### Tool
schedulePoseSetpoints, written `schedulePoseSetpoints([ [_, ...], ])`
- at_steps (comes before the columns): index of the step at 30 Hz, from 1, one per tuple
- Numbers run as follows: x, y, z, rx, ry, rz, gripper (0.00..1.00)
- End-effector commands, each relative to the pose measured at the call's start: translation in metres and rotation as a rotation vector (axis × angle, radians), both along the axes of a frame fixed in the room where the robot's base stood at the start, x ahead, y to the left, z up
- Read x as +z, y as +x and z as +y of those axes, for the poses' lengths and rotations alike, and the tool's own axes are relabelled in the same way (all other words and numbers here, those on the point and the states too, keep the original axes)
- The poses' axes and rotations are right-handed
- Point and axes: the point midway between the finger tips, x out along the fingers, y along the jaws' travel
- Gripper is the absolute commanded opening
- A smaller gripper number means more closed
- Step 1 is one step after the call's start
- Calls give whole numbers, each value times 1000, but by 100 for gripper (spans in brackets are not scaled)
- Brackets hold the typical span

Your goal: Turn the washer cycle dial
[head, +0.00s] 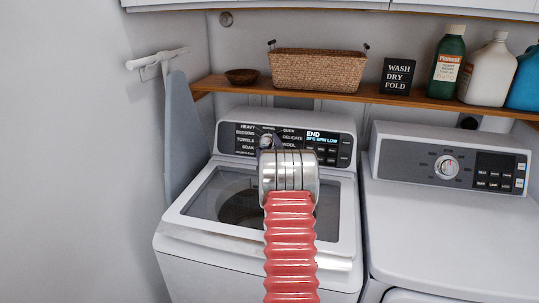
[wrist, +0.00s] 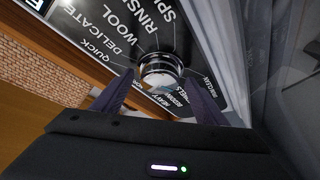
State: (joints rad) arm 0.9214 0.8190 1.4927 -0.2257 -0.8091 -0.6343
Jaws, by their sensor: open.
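The washer (head: 220,262) stands on the left in the head view. Its dark control panel (head: 340,142) has cycle names around a round silver dial (head: 266,141), partly hidden by my arm. In the wrist view the dial (wrist: 160,66) is close, near the middle, with printed words such as WOOL, DELICATE and QUICK around it. My gripper (wrist: 162,86) is open, with one dark finger on each side of the dial. I cannot tell whether either finger touches it. In the head view my arm hides the gripper.
The dryer (head: 450,235) stands on the right with its own dial (head: 446,166). Above, a wooden shelf (head: 225,90) holds a wicker basket (head: 318,69), a bowl (head: 242,76), a black sign (head: 397,76) and several bottles. An ironing board (head: 181,135) hangs at the left wall.

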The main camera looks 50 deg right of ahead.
Motion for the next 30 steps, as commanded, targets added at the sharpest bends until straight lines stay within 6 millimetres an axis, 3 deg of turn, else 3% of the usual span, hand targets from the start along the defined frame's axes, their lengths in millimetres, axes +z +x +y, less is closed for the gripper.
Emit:
schedulePoseSetpoints([
  [8, -1, -15, 14, -1, 1, 0, 66],
  [30, -8, -86, 80, -1, 1, 2, 66],
])
